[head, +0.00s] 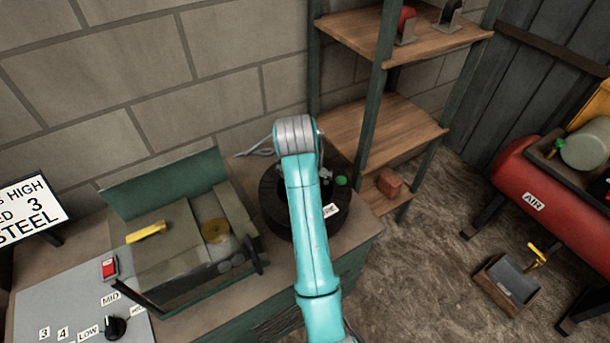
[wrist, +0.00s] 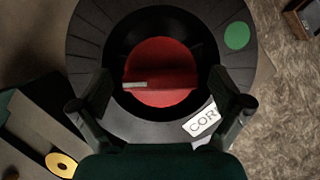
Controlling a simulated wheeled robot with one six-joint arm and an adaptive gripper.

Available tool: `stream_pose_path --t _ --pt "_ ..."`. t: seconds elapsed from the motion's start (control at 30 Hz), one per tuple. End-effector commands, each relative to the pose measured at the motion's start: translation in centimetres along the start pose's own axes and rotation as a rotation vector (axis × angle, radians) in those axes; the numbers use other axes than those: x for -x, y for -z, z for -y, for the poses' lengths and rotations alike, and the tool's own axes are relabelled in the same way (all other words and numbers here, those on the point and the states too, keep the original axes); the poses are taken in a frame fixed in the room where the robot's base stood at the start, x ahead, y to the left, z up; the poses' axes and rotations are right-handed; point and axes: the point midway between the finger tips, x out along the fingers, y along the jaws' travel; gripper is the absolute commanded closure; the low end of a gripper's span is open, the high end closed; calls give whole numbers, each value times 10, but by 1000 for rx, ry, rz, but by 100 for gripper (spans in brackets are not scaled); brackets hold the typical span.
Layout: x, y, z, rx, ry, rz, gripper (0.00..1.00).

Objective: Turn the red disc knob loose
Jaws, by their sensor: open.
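The red disc knob (wrist: 160,66) shows in the wrist view, set in the dark opening of a round black housing (wrist: 90,50). A raised red bar with a small grey mark runs across its face. My gripper (wrist: 160,105) is open, its two dark fingers at the left and right of the housing's lower part in the picture. The fingers look apart from the knob, with nothing between them touching it. In the head view the black housing (head: 272,213) stands on the bench, and my teal arm hides most of it. The knob is hidden there.
A green round button (wrist: 237,35) and a white label (wrist: 201,120) sit on the housing. A green-grey machine (head: 185,240) stands left of it on the bench. The shelf unit (head: 385,130) rises close behind and to the right. Open floor lies right of the bench.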

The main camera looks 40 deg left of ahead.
Motion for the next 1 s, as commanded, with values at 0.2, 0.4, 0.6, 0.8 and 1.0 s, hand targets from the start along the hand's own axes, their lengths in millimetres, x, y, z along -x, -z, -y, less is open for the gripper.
stream_pose_path --t 0.2,0.4,0.6,0.8,1.0 --pt "10 -1 0 -1 -1 4 0" --pt "41 -2 -1 -1 -1 5 0" --pt "66 -1 0 0 0 2 0" --pt "75 0 0 0 0 1 0" --pt "75 0 0 0 0 0 0"
